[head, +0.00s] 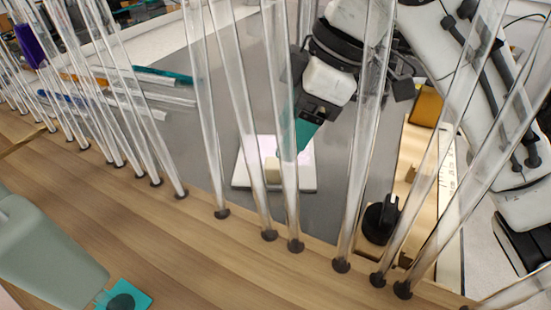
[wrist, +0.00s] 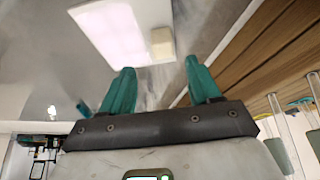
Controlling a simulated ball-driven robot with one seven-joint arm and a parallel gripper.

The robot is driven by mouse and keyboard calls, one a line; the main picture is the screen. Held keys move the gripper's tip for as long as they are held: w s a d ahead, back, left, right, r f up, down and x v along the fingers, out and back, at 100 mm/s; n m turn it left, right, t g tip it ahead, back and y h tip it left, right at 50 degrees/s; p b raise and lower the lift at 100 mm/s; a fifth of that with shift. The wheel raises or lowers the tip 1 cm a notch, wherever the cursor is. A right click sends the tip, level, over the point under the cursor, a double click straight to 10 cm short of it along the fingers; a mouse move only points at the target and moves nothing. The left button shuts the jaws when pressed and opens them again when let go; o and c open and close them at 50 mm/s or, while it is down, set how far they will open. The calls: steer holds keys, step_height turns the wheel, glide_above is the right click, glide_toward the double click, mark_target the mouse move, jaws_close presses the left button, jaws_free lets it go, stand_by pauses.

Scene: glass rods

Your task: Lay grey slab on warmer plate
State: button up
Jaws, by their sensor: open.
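The white plate (head: 246,178), which I take for the warmer plate, lies on the grey surface behind the row of glass rods. It has a pale pinkish, bright top panel and a small beige block at its edge. It also shows in the wrist view (wrist: 152,18), past my fingertips. My gripper (wrist: 159,66) has two teal fingers spread apart with nothing seen between them. In the head view my gripper (head: 302,146) is at the plate's far right side, partly hidden by rods. I cannot make out a separate grey slab in either view.
Several upright glass rods (head: 205,110) with dark feet stand along the wooden counter (head: 190,250), between the head camera and the plate. A black knob (head: 380,222) sits on a wooden board at the right, with an orange block (head: 427,105) behind.

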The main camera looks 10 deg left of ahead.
mark_target(276, 162)
steer(key=shift+x, duration=2.95)
steer(key=shift+s+d, duration=0.15)
steer(key=shift+s, duration=0.05)
steer(key=shift+c, duration=0.2)
jaws_close()
